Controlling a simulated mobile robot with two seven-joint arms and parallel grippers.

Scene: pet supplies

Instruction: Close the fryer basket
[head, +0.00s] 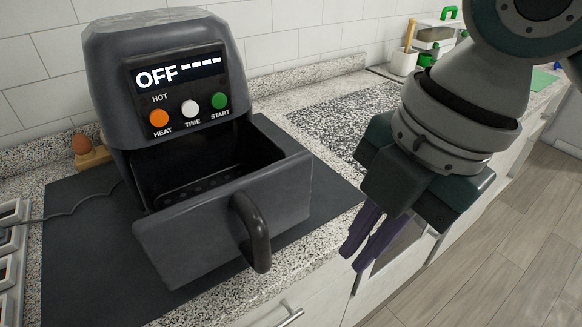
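A dark grey air fryer (160,75) stands on the counter, its display reading OFF. Its fryer basket (180,238) is pulled out toward me. The basket's open top shows an empty-looking perforated floor. A dark curved handle (251,230) sits on the basket's front, toward its right side. My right gripper (354,260) is to the right of the handle, apart from it, near the counter's front edge. Its purple fingers point down and to the left, close together, with nothing seen between them. Whether they are open or shut is unclear. My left gripper is not in view.
A dark mat (85,260) lies under the fryer. An egg in a wooden holder (93,158) is at the left, with several framed items at the left edge. A speckled board (345,115) and a white utensil pot (403,62) are behind. Open floor lies right.

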